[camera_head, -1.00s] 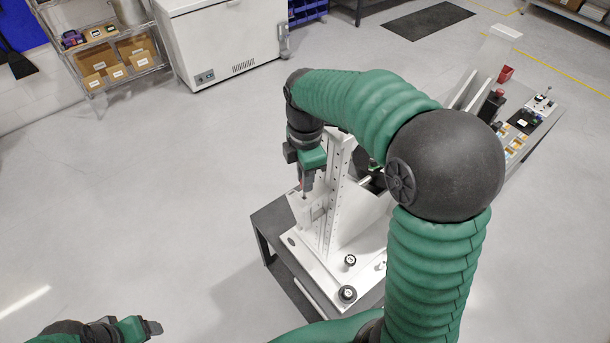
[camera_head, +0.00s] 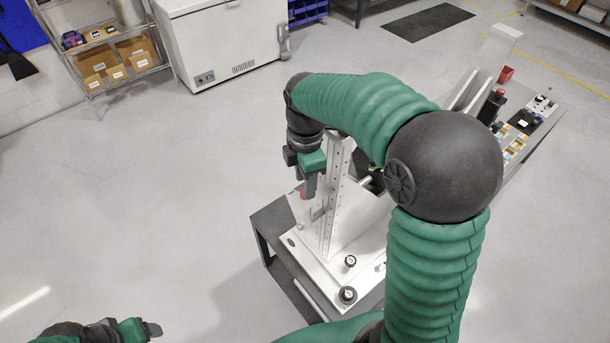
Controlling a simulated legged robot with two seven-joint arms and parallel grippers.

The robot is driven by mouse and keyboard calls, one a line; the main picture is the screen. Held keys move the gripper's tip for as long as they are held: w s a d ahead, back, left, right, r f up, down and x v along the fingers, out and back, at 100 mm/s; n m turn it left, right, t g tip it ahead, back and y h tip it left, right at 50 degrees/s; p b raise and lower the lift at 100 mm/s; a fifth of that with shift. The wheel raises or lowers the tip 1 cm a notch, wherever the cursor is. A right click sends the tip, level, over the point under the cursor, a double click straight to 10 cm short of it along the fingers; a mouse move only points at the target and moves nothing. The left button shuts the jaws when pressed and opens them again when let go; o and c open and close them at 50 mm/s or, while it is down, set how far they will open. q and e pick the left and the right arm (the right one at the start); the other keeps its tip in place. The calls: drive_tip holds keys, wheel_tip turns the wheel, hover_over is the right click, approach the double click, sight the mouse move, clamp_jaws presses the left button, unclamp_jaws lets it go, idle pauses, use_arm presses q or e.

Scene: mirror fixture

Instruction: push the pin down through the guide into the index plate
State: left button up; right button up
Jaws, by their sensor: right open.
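The white fixture (camera_head: 335,222) stands on a white base plate on the table, with a tall slotted upright. My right gripper (camera_head: 308,190) points down at the left side of the upright, open. A small red part (camera_head: 302,194), perhaps the top of the pin, shows at its fingertips; I cannot tell if they touch it. The guide and index plate cannot be told apart clearly; a pale block lies below the fingertips. My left gripper (camera_head: 152,330) is low at the left, away from the fixture; its jaw opening is unclear.
Black knobs (camera_head: 348,294) stand on the front of the base plate. My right arm hides the fixture's right side. A grey table (camera_head: 275,225) carries the fixture, with small parts and a red bin (camera_head: 506,74) farther right. The floor to the left is clear.

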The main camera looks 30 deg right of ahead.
drive_tip(key=shift+r, duration=0.3)
wheel_tip(320, 180, up, 16)
drive_tip(key=b, duration=0.3)
